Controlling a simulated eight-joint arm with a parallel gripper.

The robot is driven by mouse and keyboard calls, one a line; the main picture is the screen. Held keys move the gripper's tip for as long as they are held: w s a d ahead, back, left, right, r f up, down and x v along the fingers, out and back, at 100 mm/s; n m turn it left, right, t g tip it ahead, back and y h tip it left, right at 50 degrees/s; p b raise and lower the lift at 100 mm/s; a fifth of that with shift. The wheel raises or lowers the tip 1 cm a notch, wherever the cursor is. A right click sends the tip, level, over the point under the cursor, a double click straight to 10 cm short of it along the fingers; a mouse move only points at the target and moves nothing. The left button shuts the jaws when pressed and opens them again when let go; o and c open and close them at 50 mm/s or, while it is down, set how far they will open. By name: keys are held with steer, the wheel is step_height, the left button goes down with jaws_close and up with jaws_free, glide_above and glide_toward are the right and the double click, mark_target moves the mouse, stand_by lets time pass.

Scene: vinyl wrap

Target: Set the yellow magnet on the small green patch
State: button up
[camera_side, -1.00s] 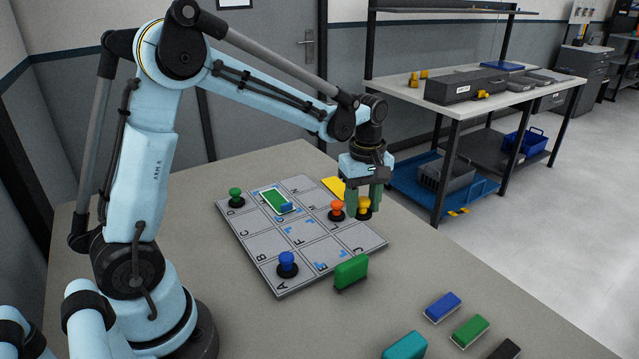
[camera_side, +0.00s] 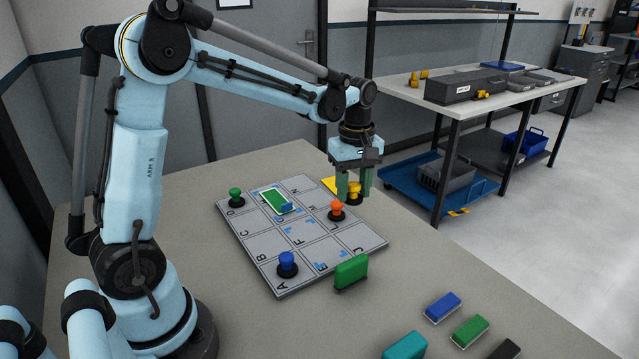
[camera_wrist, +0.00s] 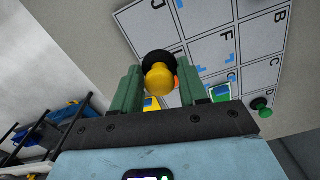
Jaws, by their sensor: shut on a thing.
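The yellow magnet (camera_side: 354,188), a knob on a black round base, is held between the green fingers of my gripper (camera_side: 354,192). It also shows in the wrist view (camera_wrist: 158,80), between both fingers. It looks lifted above the board, near its far right edge. The small green patch (camera_side: 272,199), a white-edged rectangle, lies on the gridded board to the left of my gripper. A small blue block or mark (camera_side: 286,207) sits at its near right end. The patch shows partly in the wrist view (camera_wrist: 219,93), behind my gripper body.
An orange magnet (camera_side: 337,208) stands close to my gripper on the grey board (camera_side: 262,243). A green magnet (camera_side: 236,196) and a blue magnet (camera_side: 287,262) stand at the left side. A yellow patch (camera_side: 329,184) lies behind my gripper. A green block (camera_side: 351,270) stands at the near edge.

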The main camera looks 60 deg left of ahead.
steer(key=s+a+r, duration=0.3)
steer(key=s+a, duration=0.3)
steer(key=a, duration=0.5)
glide_above(272, 196)
steer(key=f, duration=0.6)
steer(key=shift+w+d+f, duration=0.2)
steer(key=shift+d+f, duration=0.1)
steer(key=shift+d, duration=0.1)
steer(key=shift+s+a+f, duration=0.1)
steer(key=shift+a+f, duration=0.25)
steer(key=shift+a, duration=0.1)
steer(key=shift+f, duration=1.95)
steer(key=o, duration=1.2)
steer(key=shift+f, duration=0.15)
steer(key=shift+c, duration=0.2)
